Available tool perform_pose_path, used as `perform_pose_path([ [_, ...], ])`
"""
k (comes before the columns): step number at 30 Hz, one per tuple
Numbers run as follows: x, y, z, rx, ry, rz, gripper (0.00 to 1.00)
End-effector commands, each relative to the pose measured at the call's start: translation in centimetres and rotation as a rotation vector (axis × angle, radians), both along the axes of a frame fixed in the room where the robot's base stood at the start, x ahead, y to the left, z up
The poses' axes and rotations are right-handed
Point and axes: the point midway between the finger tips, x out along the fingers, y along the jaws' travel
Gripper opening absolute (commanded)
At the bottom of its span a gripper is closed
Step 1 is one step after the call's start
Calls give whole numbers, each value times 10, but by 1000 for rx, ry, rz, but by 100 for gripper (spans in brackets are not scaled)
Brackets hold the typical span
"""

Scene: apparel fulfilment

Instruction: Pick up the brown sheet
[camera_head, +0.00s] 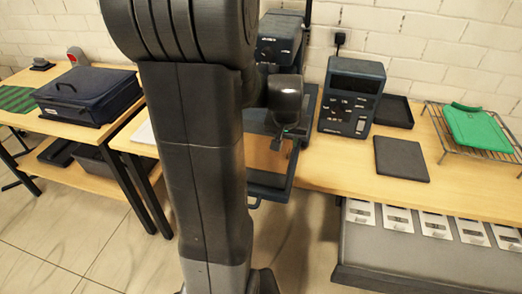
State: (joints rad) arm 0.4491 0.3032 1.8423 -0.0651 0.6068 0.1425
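My gripper (283,141) is in the middle of the view, pointing down in front of a dark blue machine (277,42) and above its lower frame (270,186). The fingertips are small and dark, and I cannot tell whether they are open or shut or hold anything. A brownish flat patch (262,156) shows inside the frame, below and left of the gripper. It may be the brown sheet or bare wood; I cannot tell which. My own arm hides much of this area.
A dark blue control box (350,98), a black tray (394,111) and a dark flat pad (401,159) are on the right table. A green folded item (478,130) lies on a wire rack. A blue case (88,95) is on the left table.

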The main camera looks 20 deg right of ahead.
Motion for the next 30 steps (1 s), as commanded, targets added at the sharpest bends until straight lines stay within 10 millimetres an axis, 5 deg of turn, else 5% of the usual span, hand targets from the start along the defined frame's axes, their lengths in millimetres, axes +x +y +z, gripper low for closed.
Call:
perform_pose_path([
  [19, 14, -12, -57, 1, 2, 0, 32],
  [30, 17, -14, -64, -1, -1, 0, 32],
])
